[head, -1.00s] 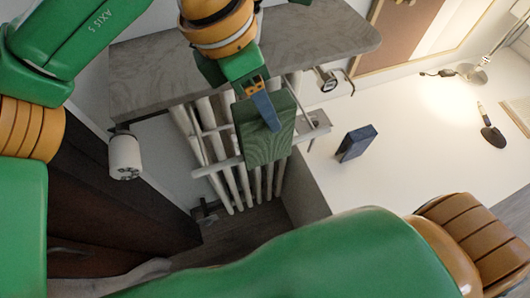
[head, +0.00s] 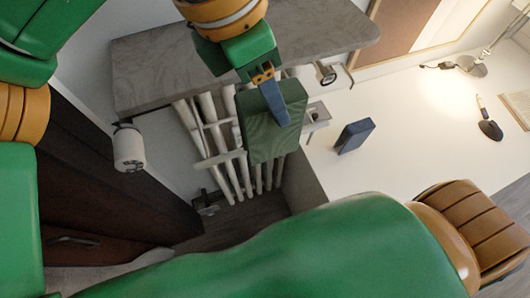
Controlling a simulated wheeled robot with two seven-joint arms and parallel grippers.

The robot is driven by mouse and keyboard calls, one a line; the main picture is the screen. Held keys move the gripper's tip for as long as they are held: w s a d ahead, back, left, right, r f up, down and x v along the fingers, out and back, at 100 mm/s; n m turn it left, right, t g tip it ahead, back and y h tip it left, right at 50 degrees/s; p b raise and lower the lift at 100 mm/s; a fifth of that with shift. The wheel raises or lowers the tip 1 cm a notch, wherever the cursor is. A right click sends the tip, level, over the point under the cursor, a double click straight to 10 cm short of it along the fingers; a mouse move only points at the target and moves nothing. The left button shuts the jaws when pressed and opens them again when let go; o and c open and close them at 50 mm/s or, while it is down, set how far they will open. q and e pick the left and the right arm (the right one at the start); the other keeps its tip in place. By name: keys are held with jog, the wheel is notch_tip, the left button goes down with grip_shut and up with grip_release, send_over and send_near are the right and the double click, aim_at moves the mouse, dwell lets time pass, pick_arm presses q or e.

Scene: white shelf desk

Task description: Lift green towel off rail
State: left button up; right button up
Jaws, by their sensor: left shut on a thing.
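The green towel (head: 270,138) hangs as a folded panel in front of the white rail (head: 233,158) and radiator pipes, below the grey marble shelf. My left gripper (head: 272,100) comes down from above and is shut on the towel's upper part. I cannot tell whether the towel still touches the rail, as it covers that stretch. My right arm crosses the bottom of the view, but its gripper is not seen.
The grey marble shelf (head: 150,72) lies just above and behind the towel. A white radiator valve (head: 128,148) is at left. A dark blue block (head: 355,136) stands on the white desk (head: 400,150) at right. A lamp (head: 472,66) and trowel (head: 488,122) are farther right.

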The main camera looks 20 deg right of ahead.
pick_arm(q)
jog(key=s+b, duration=0.3)
jog(key=s, duration=0.7)
jog(key=shift+s+d+r, duration=0.2)
jog(key=shift+s+r, duration=0.05)
jog(key=shift+b, duration=0.3)
